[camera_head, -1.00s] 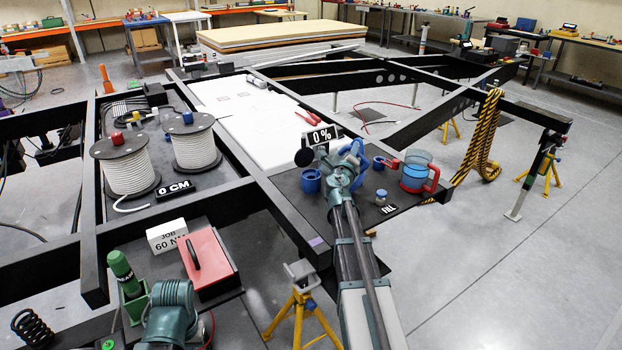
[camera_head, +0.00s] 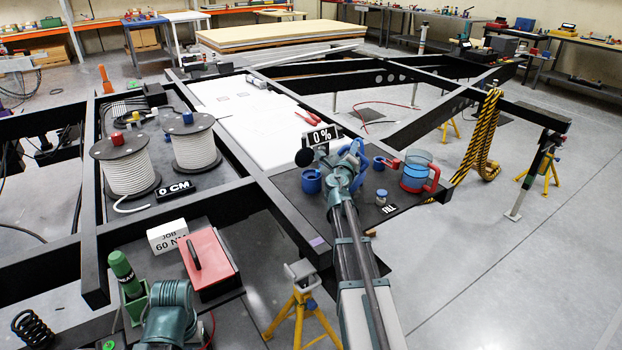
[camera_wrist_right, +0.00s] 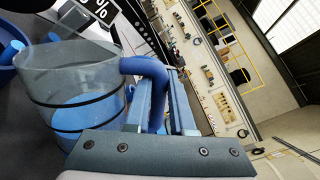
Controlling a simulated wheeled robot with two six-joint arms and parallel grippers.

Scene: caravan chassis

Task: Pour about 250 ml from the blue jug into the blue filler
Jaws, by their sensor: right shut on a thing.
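My right gripper (camera_wrist_right: 158,105) is shut on the blue handle (camera_wrist_right: 150,68) of the blue jug (camera_wrist_right: 70,85). The jug is clear with dark bands and holds blue liquid low inside. In the head view my right arm hides most of it; the blue handle (camera_head: 358,152) shows. The blue filler (camera_head: 311,182) is a blue cup on the dark board, just left of my right gripper (camera_head: 347,160). A blue rim shows beside the jug in the right wrist view. No stream of liquid is visible. My left gripper is not in view.
A 0 % sign (camera_head: 321,137) stands behind the filler. A red-handled jug (camera_head: 416,178) with blue liquid and a small blue-capped jar (camera_head: 381,198) stand to the right. Red-handled pliers (camera_head: 306,118) lie on the white panel. Black chassis beams surround the board.

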